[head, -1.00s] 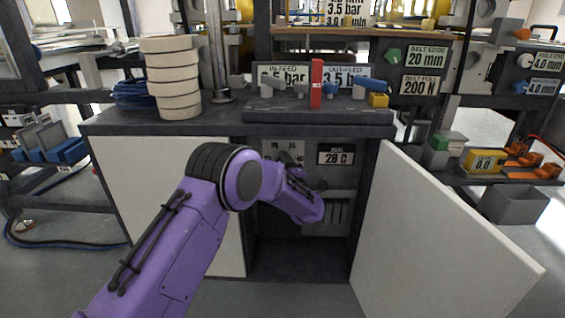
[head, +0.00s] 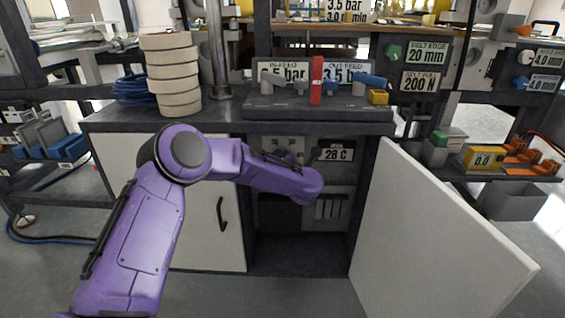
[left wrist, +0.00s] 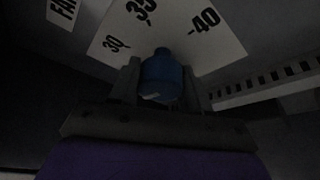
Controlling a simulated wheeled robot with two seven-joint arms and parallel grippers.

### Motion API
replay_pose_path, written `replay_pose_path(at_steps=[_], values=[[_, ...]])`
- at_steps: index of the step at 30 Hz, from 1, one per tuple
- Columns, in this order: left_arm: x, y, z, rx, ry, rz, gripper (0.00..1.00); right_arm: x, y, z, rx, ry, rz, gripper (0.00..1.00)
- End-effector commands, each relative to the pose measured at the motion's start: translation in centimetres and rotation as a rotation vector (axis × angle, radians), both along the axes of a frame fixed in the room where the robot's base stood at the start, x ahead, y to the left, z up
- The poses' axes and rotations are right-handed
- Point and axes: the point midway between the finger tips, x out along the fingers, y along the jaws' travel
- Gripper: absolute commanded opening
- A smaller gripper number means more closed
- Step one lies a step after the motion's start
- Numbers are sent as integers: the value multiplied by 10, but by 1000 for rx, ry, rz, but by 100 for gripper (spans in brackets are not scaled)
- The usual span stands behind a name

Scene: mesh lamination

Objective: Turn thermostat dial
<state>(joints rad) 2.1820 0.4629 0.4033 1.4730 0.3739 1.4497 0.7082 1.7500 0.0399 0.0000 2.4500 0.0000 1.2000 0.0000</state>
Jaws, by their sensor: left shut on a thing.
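A blue thermostat dial (left wrist: 162,82) shows in the left wrist view, in front of a white scale plate (left wrist: 210,42) marked 30, 35 and 40. My left gripper (left wrist: 160,68) has one finger on each side of the dial and is shut on it. In the head view, my purple left arm reaches into the open cabinet, and the dial is hard to make out behind it. The dial's pointer cannot be made out. My right gripper is out of view.
The open white cabinet door (head: 430,235) stands at the right of the opening, and a closed door (head: 232,240) is at the left. The worktop above carries a stack of beige rolls (head: 172,75) and a valve block (head: 315,112).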

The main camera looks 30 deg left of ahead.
Motion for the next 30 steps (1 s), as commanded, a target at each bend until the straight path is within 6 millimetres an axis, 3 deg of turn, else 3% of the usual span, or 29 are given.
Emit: replay_pose_path(at_steps=[9,26,27,28,30], values=[[-1,1,-3,-105,-58,4,17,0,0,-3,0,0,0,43],[-1,1,-4,-126,-70,4,17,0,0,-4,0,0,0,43],[-1,1,-4,-126,-70,3,57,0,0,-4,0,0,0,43],[-1,1,-4,-126,-70,3,67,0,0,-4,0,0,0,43],[-1,0,-3,-126,-71,3,71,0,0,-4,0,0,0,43]])
